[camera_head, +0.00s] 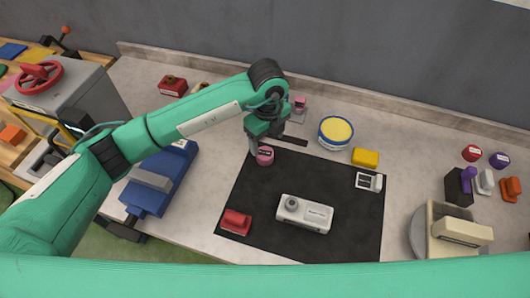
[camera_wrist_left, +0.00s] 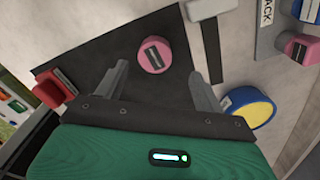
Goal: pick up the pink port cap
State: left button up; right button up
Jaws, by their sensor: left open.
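The pink port cap (camera_head: 265,155) is a short round pink piece with a dark slot-like mark on top. It rests at the far left corner of the black mat (camera_head: 258,195). It also shows in the left wrist view (camera_wrist_left: 155,55), beyond and between the fingertips. My left gripper (camera_head: 263,144) is open and empty, just above and behind the cap in the head view. In the left wrist view the fingers (camera_wrist_left: 158,70) are spread wide, one to each side of the cap, and do not touch it. My right gripper is not in view.
A second pink piece (camera_head: 300,102) stands on a grey holder behind the arm. A yellow-topped blue round tub (camera_head: 336,132) and a yellow block (camera_head: 365,158) lie to the right. A white device (camera_head: 305,214) and a red piece (camera_head: 236,222) are on the mat's near part.

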aim_at(265, 153)
pick_arm(q)
jog(key=f, duration=0.1)
jog(key=f+p, duration=0.1)
jog(key=f, duration=0.1)
jog(key=shift+s+a+f+p, duration=0.25)
jog(key=shift+a+f+p, duration=0.05)
jog(key=shift+a+p, duration=0.1)
jog(key=shift+d+f, duration=0.1)
jog(key=shift+f, duration=0.55)
jog(key=c, duration=1)
jog(key=shift+c, duration=0.2)
jog(key=shift+r, duration=0.1)
